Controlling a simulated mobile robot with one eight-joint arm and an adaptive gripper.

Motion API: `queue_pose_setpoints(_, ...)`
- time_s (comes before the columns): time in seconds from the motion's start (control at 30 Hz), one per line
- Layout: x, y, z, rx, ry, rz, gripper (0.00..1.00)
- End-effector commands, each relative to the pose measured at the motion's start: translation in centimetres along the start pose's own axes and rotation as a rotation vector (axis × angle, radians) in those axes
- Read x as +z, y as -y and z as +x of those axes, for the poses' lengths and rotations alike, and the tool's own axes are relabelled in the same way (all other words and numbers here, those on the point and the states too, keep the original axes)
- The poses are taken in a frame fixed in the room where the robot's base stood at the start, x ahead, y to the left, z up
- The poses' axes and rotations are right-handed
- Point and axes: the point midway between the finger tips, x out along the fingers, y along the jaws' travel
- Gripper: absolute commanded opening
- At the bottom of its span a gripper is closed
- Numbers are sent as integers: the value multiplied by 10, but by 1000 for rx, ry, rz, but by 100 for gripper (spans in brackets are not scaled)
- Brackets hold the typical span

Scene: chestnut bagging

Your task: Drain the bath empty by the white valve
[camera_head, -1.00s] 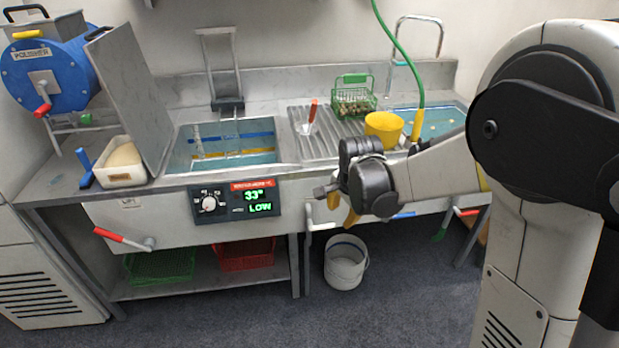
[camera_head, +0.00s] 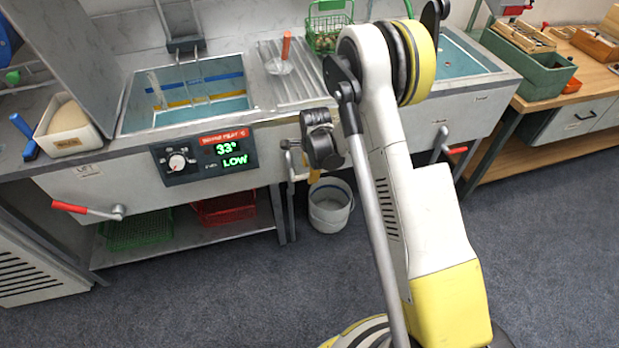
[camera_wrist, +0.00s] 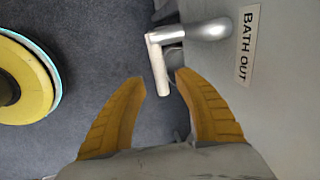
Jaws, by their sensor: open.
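The bath (camera_head: 128,113) is the left basin in the steel counter, with blue and yellow stripes inside and bluish water. Its panel (camera_head: 203,155) reads 33° and LOW. The white valve (camera_wrist: 158,65) shows in the wrist view as a bent white handle on a metal stem, beside a BATH OUT label (camera_wrist: 247,45). My gripper (camera_wrist: 161,82) is open. Its yellow fingers lie on either side of the handle's free end; contact cannot be told. In the head view, my gripper is at the counter front, and the valve (camera_head: 289,152) is just left of it, partly hidden.
A red-handled lever (camera_head: 85,209) is on the counter front at left, another (camera_head: 455,150) at right. A white bucket (camera_head: 330,206) stands on the floor below my gripper. Green (camera_head: 137,229) and red (camera_head: 224,208) crates sit on the lower shelf. Floor in front is clear.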

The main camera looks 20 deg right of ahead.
Motion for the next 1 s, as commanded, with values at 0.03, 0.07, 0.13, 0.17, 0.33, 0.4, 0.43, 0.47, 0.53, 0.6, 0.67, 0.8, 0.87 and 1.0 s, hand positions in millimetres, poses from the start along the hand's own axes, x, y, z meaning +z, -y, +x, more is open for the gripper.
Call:
queue_pose_setpoints(0.03, 0, 0, 10, 0, 0, 0, 38)
queue_pose_setpoints(0.07, 0, 0, 13, 0, 0, 0, 38)
queue_pose_setpoints(0.13, 0, 0, 18, 0, 0, 0, 38)
queue_pose_setpoints(0.17, 0, 0, 20, 0, 0, 0, 38)
queue_pose_setpoints(0.33, 0, 0, 22, 0, 0, -1, 38)
queue_pose_setpoints(0.4, 0, 0, 22, 0, 0, -1, 38)
queue_pose_setpoints(0.43, 0, 0, 22, 0, 0, -1, 38)
queue_pose_setpoints(0.47, 0, 0, 22, 0, 0, -1, 38)
queue_pose_setpoints(0.53, 0, 0, 22, 0, 0, -1, 28)
queue_pose_setpoints(0.6, 0, 0, 22, 0, 0, -1, 7)
queue_pose_setpoints(0.67, 0, 0, 22, 0, 0, -1, 0)
queue_pose_setpoints(0.8, 0, 0, 22, 0, 0, -1, 0)
queue_pose_setpoints(0.87, 0, 0, 22, 0, 0, -1, 0)
queue_pose_setpoints(1.0, -1, 0, 23, 1, 15, 4, 0)
